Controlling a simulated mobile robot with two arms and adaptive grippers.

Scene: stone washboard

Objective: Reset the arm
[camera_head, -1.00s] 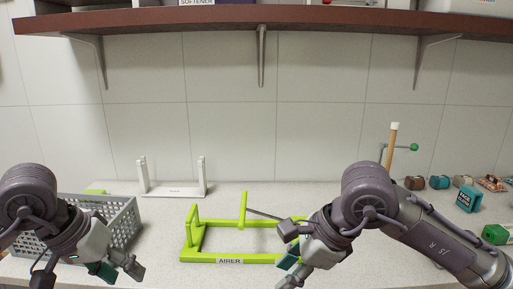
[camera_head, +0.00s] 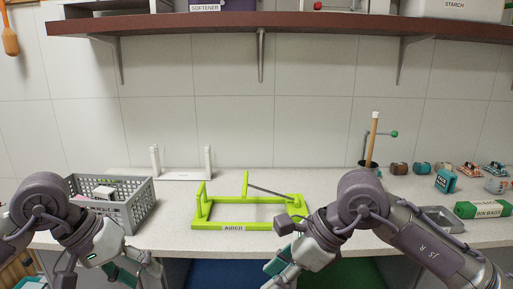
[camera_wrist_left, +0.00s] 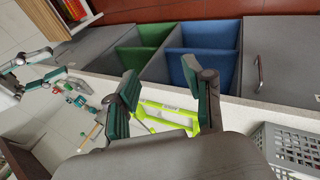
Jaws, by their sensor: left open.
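My left gripper (camera_head: 138,272) is low in the head view, in front of the counter below the grey basket. In the left wrist view my left gripper (camera_wrist_left: 168,86) has its two dark-green-padded fingers spread, with nothing between them. My right gripper (camera_head: 278,246) is in front of the counter's edge, near the right end of the green airer. Its fingers look apart and I see nothing held. Both arms are bent, with the grippers apart from the counter items.
The counter holds a grey basket (camera_head: 146,207), a green airer (camera_head: 233,228), a white rack (camera_head: 181,176), a wooden stick (camera_head: 374,138) and several small items at right. A brown shelf (camera_head: 260,23) hangs above. Blue (camera_head: 230,272) and green bins stand below the counter.

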